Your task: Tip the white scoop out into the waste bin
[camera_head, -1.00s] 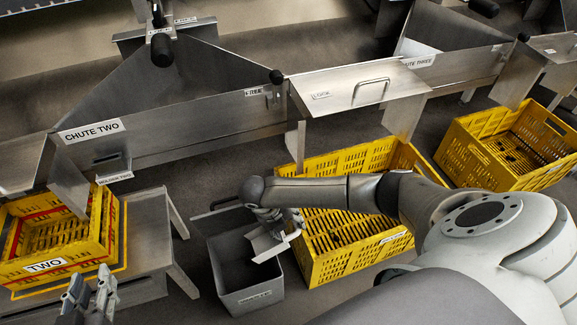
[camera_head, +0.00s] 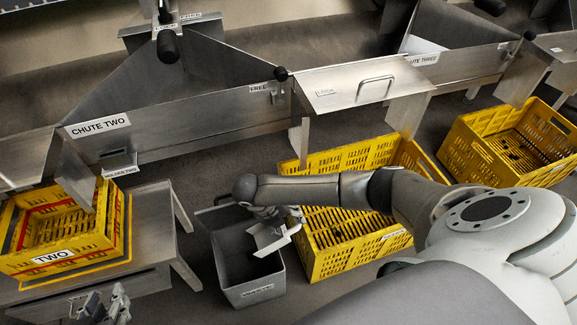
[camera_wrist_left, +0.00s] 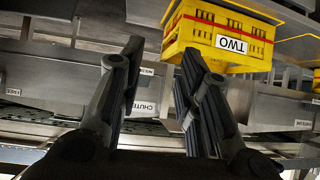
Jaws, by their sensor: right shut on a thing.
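The white scoop (camera_head: 272,241) is in the head view, held tilted over the opening of the grey waste bin (camera_head: 252,292). My right gripper (camera_head: 270,213) is shut on the scoop above the bin's right side; the arm partly hides the fingers. Whether anything is in the scoop, I cannot tell. The bin's visible inside looks dark, with no clear contents. My left gripper (camera_head: 104,308) is at the bottom left of the head view. In the left wrist view its two fingers (camera_wrist_left: 160,75) stand apart with nothing between them.
A yellow crate (camera_head: 345,262) stands right of the bin, close to it. Another yellow crate marked TWO (camera_head: 60,256) sits on a metal stand (camera_head: 158,225) at left. Metal chutes (camera_head: 190,120) run behind, and a third crate (camera_head: 520,140) is at right.

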